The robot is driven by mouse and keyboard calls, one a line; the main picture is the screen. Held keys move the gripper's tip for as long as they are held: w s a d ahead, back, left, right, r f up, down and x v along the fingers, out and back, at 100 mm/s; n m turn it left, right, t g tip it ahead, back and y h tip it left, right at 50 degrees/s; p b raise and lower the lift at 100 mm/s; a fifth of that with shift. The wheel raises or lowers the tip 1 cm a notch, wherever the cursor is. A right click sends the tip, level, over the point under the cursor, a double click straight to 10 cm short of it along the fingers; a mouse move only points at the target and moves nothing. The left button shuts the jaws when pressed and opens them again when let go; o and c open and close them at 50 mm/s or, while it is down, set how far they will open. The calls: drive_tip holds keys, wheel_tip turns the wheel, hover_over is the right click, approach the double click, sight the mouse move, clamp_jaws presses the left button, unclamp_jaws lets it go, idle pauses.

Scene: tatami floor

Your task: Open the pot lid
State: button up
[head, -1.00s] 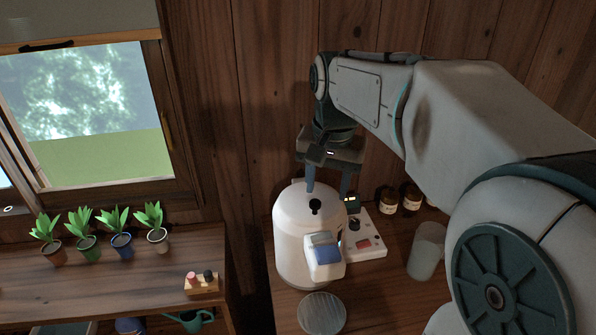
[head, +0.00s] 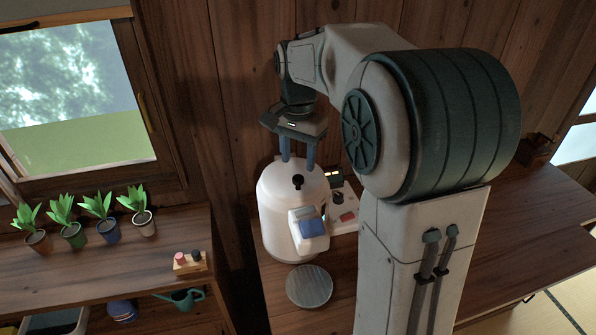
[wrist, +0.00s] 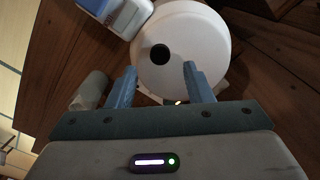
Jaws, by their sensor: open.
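The white rounded pot (head: 285,222) stands on the wooden counter. It has a small dark knob (head: 297,181) on top and a front panel with a blue part (head: 312,229). My gripper (head: 298,168) is open above the back of the pot's top, its blue fingers pointing down. In the wrist view the pot's white lid (wrist: 190,38) and black knob (wrist: 160,54) show just beyond the fingertips of my gripper (wrist: 158,70). The knob is not between the fingers. The lid looks closed.
A grey round disc (head: 309,287) lies in front of the pot. A white box with a red button (head: 347,217) stands right of it. Potted plants (head: 98,206) and a small two-knob block (head: 190,262) sit on the left shelf. My arm hides the counter's middle.

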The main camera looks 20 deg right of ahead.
sight(298, 177)
wheel_tip(298, 177, down, 5)
drive_tip(key=shift+r, duration=0.1)
idle(0.3)
clamp_jaws()
drive_tip(key=shift+r, duration=0.1)
